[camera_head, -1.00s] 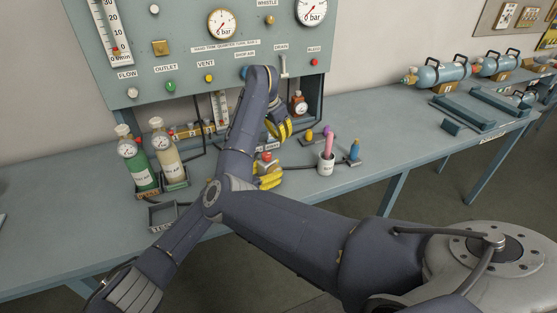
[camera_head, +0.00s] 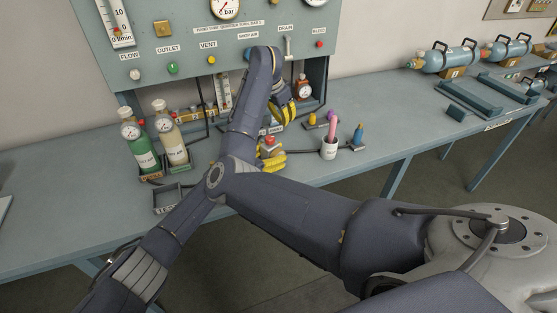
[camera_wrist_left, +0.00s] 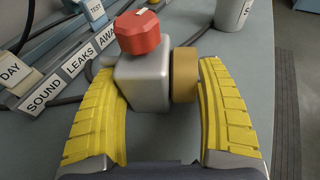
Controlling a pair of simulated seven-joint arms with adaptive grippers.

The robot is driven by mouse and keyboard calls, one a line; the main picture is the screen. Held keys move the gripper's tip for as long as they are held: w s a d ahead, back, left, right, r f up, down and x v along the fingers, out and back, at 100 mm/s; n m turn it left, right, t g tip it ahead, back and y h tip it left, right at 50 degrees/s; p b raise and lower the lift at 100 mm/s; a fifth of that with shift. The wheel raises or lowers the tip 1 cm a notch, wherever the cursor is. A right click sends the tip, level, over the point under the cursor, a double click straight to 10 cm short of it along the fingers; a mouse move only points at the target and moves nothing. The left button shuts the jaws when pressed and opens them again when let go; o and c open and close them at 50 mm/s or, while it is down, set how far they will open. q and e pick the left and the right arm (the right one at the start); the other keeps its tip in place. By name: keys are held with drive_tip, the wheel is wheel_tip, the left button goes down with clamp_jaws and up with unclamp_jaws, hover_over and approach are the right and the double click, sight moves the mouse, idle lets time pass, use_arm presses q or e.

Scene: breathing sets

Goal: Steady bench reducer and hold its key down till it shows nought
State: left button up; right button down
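The bench reducer (camera_wrist_left: 145,80) is a grey metal block with a red faceted knob (camera_wrist_left: 139,32) on top and a brass collar (camera_wrist_left: 185,75) on its right side in the left wrist view. My left gripper (camera_wrist_left: 160,100) has a yellow finger on each side of it, seemingly touching the block and the collar. In the head view this left gripper (camera_head: 270,163) is low at the bench, with the red knob (camera_head: 270,140) just above its fingers. My right gripper (camera_head: 283,111) hangs above and behind it; its finger opening is unclear. The reducer's dial face is not visible.
Labelled plates (camera_wrist_left: 65,75) and a dark hose lie left of the reducer. A white cup (camera_head: 329,150) with a pink item stands to the right. Green (camera_head: 140,150) and cream (camera_head: 172,142) bottles stand left. The gauge panel (camera_head: 185,40) rises behind.

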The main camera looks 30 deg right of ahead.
sight(267, 157)
use_arm(q)
drive_tip(key=o, duration=0.4)
drive_tip(key=shift+c, duration=0.2)
drive_tip(key=shift+a, duration=0.15)
drive_tip(key=shift+a+r, duration=0.15)
drive_tip(key=shift+a, duration=0.25)
drive_tip(key=shift+v, duration=3.2)
